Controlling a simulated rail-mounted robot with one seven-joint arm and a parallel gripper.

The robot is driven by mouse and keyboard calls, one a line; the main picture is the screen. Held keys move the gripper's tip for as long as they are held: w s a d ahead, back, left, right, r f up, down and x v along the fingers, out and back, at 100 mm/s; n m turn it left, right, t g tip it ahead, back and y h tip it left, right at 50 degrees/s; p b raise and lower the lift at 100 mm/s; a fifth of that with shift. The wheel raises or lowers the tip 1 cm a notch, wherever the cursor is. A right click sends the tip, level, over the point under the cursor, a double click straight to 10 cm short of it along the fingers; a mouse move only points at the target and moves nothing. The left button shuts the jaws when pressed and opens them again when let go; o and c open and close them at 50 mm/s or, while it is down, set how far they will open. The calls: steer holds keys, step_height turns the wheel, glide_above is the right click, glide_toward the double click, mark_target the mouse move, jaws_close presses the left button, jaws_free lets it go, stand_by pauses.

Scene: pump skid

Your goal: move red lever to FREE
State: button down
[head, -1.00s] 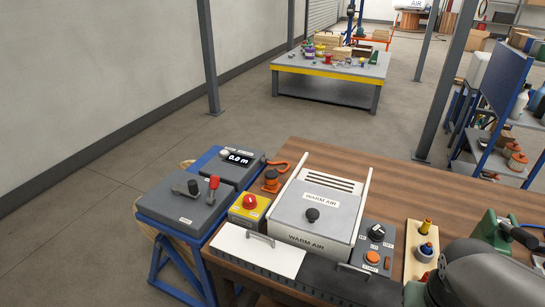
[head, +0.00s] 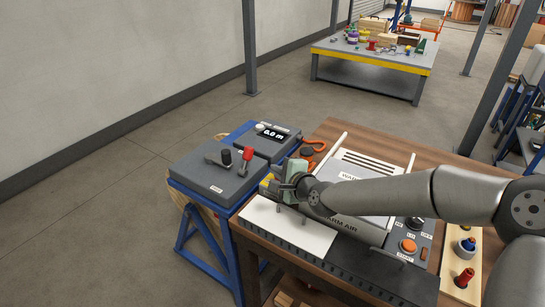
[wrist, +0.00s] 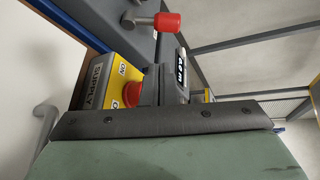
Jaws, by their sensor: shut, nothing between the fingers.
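The red lever (head: 247,153) stands up from the grey control box on the blue stand, beside a black-knobbed crank handle (head: 226,158). In the wrist view its red knob (wrist: 168,22) shows at the top, on a metal stem. My gripper (head: 288,186) is shut and empty, to the right of the red lever and nearer the camera, apart from it, over the yellow switch box area. In the wrist view my gripper's dark edge (wrist: 160,118) fills the lower middle. I cannot read any FREE marking.
The yellow supply box (wrist: 118,85) with a red knob sits between my gripper and the lever box; it is mostly hidden in the head view. A display (head: 275,133) reads 0.0 m behind the lever. The warm air unit (head: 365,180) is partly behind my arm.

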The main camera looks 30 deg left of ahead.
mark_target(246, 161)
steer(key=shift+w+a+r+m+t+y, duration=0.2)
steer(key=shift+w+m, duration=0.1)
steer(key=shift+m, duration=0.2)
steer(key=shift+w+a+r+m+t+y, duration=0.15)
steer(key=shift+w+m, duration=0.1)
steer(key=shift+m, duration=0.25)
steer(key=shift+a, duration=0.1)
steer(key=p+x, duration=0.1)
steer(key=x, duration=0.9)
steer(key=shift+f, duration=0.15)
steer(key=shift+d+f+b, duration=0.1)
steer(key=shift+d+b, duration=0.15)
steer(key=shift+b, duration=0.05)
